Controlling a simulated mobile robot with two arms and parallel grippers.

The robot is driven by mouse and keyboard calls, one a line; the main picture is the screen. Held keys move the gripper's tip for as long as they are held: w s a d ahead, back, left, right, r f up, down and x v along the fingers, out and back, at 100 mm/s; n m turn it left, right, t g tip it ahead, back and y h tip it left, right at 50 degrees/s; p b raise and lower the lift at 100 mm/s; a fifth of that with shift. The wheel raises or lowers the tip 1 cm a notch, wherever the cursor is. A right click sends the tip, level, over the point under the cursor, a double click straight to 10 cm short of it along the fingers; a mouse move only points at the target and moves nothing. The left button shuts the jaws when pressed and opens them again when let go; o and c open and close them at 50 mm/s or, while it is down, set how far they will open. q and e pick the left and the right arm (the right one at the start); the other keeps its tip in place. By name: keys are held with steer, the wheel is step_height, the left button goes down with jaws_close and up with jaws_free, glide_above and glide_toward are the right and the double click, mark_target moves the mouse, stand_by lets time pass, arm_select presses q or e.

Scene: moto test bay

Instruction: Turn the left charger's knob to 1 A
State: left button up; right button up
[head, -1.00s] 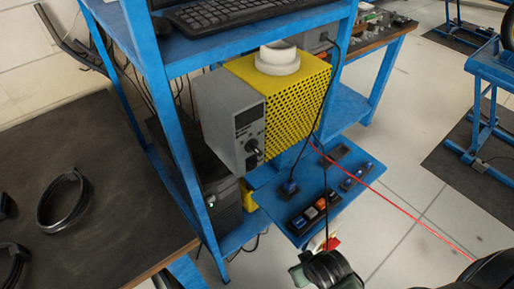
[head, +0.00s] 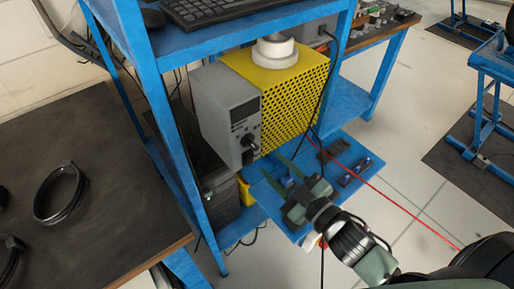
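The knob's markings are too small to read. I cannot tell from this view whether this is the left charger. My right gripper (head: 269,172) is to the right of and below the knob in the picture, apart from it. Its two green fingers are spread and empty, pointing up and left, above the blue lower tray (head: 334,198). My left gripper is not in view.
A white round part (head: 275,51) sits on the charger. Blue rack posts (head: 157,95) flank it, and a keyboard (head: 235,10) lies above. A black cable and a red line (head: 400,208) run near my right arm. A dark table (head: 90,150) with a black ring is at left.

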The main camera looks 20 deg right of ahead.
mark_target(254, 147)
steer(key=p+x, duration=0.2)
steer(key=x, duration=0.4)
steer(key=shift+w+a+r, duration=0.15)
steer(key=shift+w, duration=0.25)
steer(key=shift+w+a, duration=0.2)
steer(key=shift+w, duration=0.2)
jaws_close()
